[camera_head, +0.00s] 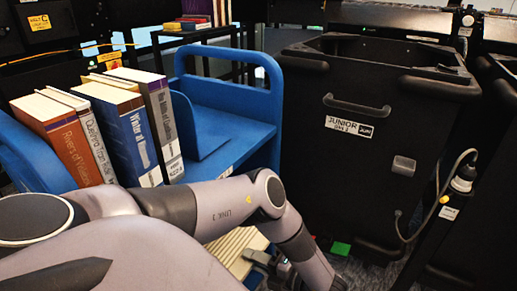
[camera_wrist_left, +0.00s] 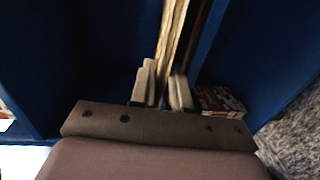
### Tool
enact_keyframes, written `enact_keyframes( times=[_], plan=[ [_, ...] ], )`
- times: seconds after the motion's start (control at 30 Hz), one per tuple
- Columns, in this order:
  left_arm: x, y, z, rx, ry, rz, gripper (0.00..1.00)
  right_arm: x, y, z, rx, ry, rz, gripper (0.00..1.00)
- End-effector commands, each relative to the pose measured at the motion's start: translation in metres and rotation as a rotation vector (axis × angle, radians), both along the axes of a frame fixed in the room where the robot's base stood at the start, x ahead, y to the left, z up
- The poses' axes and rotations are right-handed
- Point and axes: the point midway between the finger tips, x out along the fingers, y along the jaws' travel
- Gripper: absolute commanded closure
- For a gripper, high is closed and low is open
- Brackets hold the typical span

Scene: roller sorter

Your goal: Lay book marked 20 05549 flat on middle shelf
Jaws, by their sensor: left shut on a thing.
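My left gripper (camera_head: 268,262) is low beside the blue cart, partly hidden behind my own arm. In the left wrist view its two pale fingers (camera_wrist_left: 163,90) are shut on a thin upright book (camera_wrist_left: 175,35), seen edge-on with tan page edges. No label is readable on it, so I cannot tell whether it is 20 05549. Blue shelf panels (camera_wrist_left: 105,40) stand on both sides of it. I cannot tell which shelf level this is; the middle shelf is not clearly seen in the head view. My right gripper is out of view.
The blue cart (camera_head: 235,85) holds several upright books (camera_head: 125,125) on its top left, with bare shelf to their right. Pale page edges (camera_head: 238,243) show below my arm. A black bin (camera_head: 350,170) marked JUNIOR stands to the right. A colourful book (camera_wrist_left: 220,100) lies right of my fingers.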

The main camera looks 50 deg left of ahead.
Motion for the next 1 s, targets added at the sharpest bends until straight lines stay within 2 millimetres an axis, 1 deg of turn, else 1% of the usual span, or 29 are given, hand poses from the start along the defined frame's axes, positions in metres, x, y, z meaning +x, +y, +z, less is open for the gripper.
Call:
enact_keyframes(
  times=[0.03, 0.4, 0.6, 1.0],
  plan=[
    [0.000, 0.002, -0.005, 0.012, 0.003, 0.000, 1.00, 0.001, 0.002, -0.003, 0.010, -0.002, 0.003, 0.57],
    [-0.005, 0.016, -0.026, 0.078, 0.023, -0.001, 1.00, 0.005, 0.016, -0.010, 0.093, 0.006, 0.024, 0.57],
    [-0.007, 0.022, -0.035, 0.110, 0.034, 0.000, 1.00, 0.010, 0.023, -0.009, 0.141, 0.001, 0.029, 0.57],
    [-0.008, 0.027, -0.040, 0.134, 0.043, -0.001, 1.00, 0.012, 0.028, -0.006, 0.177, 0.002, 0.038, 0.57]
  ],
)
